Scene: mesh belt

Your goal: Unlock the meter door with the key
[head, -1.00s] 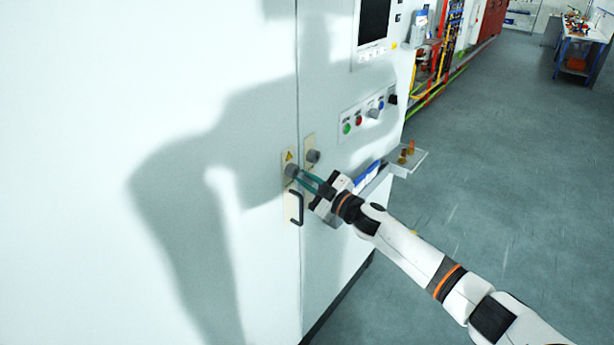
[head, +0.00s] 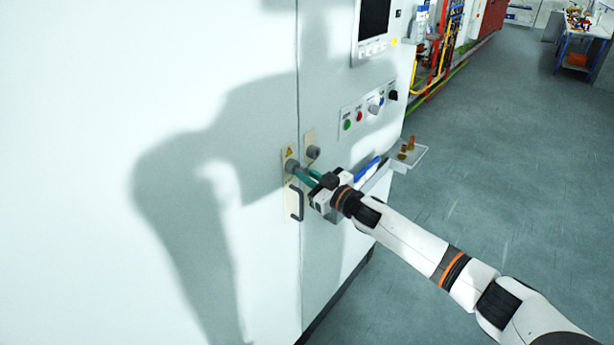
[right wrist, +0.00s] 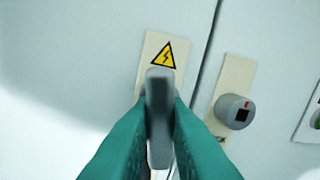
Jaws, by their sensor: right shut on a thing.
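The white meter door (head: 215,60) fills the left of the head view. Its cream lock plate carries a yellow warning triangle (right wrist: 163,55), a grey round lock (head: 291,166) and a black handle (head: 297,204). My right gripper (head: 299,172) is at this lock, its green fingers shut on a grey key (right wrist: 158,110). In the right wrist view the key stands upright between the fingertips, in front of the plate. The key and fingers hide the keyhole, so I cannot tell how deep the key sits. My left gripper is out of view.
A second grey lock (right wrist: 234,111) with a square hole and red mark sits just right of the door seam. A button panel (head: 368,106) and a small shelf (head: 418,158) with brass-coloured pieces are to the right. The floor (head: 500,180) at right is clear.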

